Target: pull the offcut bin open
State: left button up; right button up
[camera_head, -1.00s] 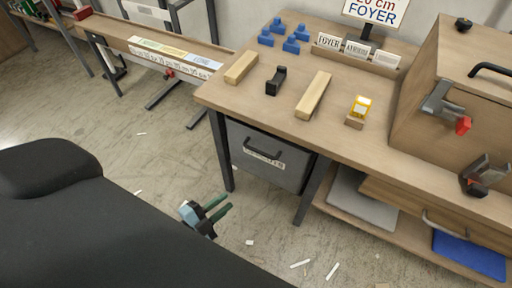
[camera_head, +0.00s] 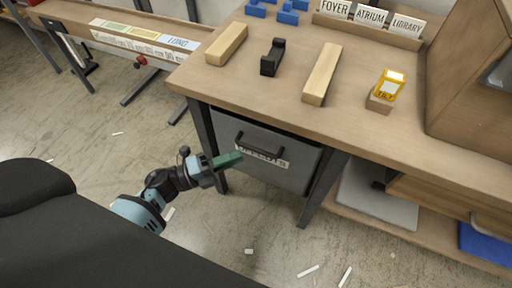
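The offcut bin (camera_head: 283,171) is a grey box front under the left part of the wooden workbench. My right gripper is out of view.
The workbench top (camera_head: 380,125) overhangs the bin and carries wooden bars, a black block and a yellow device (camera_head: 387,88). Dark table legs (camera_head: 322,188) flank the bin. The floor (camera_head: 240,225) in front is open, with a few small white scraps.

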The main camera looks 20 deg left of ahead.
aim_at(257, 150)
pick_arm(q)
jog(key=x, duration=0.7)
grip_shut()
